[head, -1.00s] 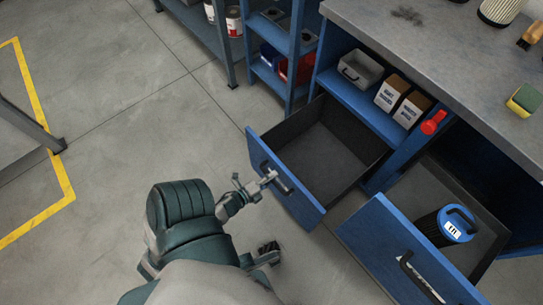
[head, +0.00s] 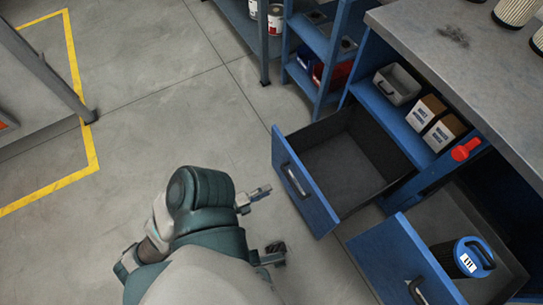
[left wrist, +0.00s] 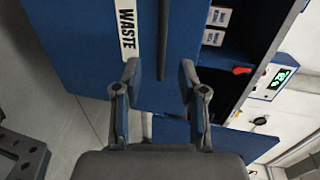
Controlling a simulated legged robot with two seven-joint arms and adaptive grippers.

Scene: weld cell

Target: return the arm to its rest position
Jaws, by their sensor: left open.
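My left arm comes in from the lower left of the head view, with its teal housing bent over the floor. My left gripper (head: 262,191) is open and empty, just left of the front of an open blue drawer (head: 318,205) and apart from its handle (head: 295,180). In the left wrist view, both fingers of the left gripper (left wrist: 159,82) stand apart with nothing between them. They face a blue panel with a white WASTE label (left wrist: 128,30) and a dark upright bar. My right gripper cannot be made out.
A second open drawer (head: 385,245) at the lower right holds a blue-lidded container (head: 470,258). A grey workbench (head: 470,60) stands above, with a red object (head: 466,149) beneath its edge. Shelves (head: 318,85) stand behind. The floor (head: 150,120) on the left is clear.

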